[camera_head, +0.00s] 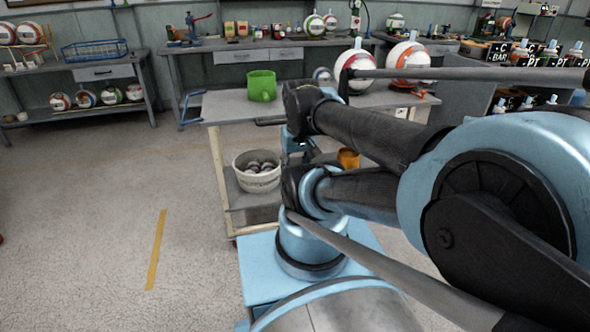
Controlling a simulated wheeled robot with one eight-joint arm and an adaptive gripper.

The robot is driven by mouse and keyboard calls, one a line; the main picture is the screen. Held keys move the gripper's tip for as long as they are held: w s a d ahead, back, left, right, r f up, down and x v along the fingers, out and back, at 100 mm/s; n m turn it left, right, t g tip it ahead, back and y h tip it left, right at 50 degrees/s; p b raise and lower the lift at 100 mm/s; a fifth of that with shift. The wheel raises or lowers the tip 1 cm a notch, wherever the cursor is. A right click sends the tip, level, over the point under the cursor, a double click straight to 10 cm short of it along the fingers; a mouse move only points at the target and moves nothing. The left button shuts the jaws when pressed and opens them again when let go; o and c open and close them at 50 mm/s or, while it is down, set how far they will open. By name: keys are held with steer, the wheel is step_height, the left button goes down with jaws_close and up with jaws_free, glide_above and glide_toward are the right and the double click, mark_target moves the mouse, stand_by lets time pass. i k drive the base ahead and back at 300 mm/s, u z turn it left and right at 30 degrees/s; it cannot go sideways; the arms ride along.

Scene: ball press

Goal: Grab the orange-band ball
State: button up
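A white ball with an orange band (408,58) sits toward the right end of the cart (225,108) in the middle of the room. A white ball with a red band (354,68) stands to its left, and the two look close together. My arm crosses in front of the cart, and a dark rod of it passes in front of the lower part of the balls. No gripper fingers can be made out, so I cannot see my gripper or whether it holds anything.
A green container (262,86) stands on the cart. A white bucket of grey balls (257,172) sits on its lower shelf. A left shelf (107,71) and the back benches hold more banded balls. Open floor (100,220) lies to the left.

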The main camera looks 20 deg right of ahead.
mark_target(411, 54)
steer(key=z, duration=0.25)
steer(key=i, duration=0.85)
steer(key=z, duration=0.85)
steer(key=i, duration=0.6)
steer(key=z, duration=0.4)
